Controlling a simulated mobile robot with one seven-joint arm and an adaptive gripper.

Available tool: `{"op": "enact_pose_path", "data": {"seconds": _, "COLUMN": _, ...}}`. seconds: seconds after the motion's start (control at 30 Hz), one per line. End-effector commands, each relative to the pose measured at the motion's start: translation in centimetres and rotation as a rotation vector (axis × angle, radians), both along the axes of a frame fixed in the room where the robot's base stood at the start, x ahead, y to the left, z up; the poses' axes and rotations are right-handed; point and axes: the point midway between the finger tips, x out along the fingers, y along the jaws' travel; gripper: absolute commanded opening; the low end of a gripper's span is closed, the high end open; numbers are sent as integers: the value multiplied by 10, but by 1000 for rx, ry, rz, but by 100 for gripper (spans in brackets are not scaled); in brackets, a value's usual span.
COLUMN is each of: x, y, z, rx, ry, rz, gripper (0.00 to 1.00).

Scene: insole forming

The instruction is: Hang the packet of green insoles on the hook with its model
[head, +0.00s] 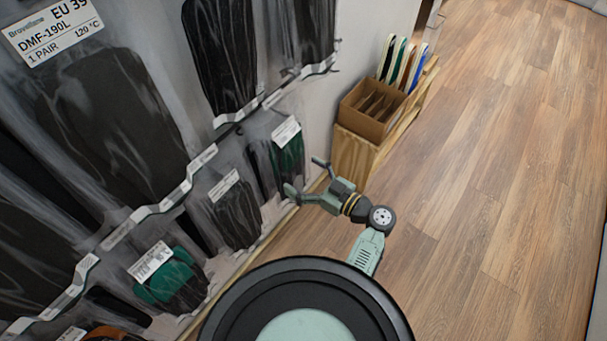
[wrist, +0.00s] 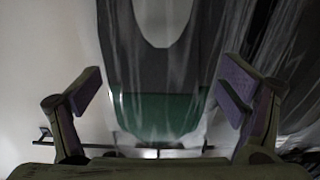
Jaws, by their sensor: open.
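A clear packet with a dark and green insole (head: 290,160) hangs at the right end of the lower row on the wall, under a white label. In the wrist view the packet (wrist: 160,110) fills the middle, dark grey above and green below, between the fingers. My gripper (head: 305,177) is open beside its lower part; the two fingers (wrist: 160,95) stand wide apart on either side, and I see no grip on it. A second packet with green insoles (head: 168,279) hangs at the lower left. Which hook holds its model cannot be told.
Packets of dark insoles (head: 236,212) hang close together in rows along white label strips (head: 160,205). A cardboard box (head: 366,122) sits on a wooden stand (head: 352,160) right of the rack, near several coloured upright pieces (head: 402,62). The wooden floor (head: 490,180) is clear.

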Motion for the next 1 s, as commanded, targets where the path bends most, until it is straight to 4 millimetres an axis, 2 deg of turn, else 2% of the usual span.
{"op": "enact_pose_path", "data": {"seconds": 0.23, "x": -1, "y": -1, "z": 0, "rx": 0, "ry": 1, "rz": -1, "gripper": 90}}
{"op": "enact_pose_path", "data": {"seconds": 0.33, "x": -5, "y": -8, "z": 0, "rx": 1, "ry": 1, "rz": -3, "gripper": 90}}
{"op": "enact_pose_path", "data": {"seconds": 0.8, "x": -58, "y": -81, "z": 4, "rx": 0, "ry": 0, "rz": -3, "gripper": 90}}
{"op": "enact_pose_path", "data": {"seconds": 1.0, "x": -69, "y": -95, "z": 5, "rx": -1, "ry": -1, "rz": -1, "gripper": 90}}
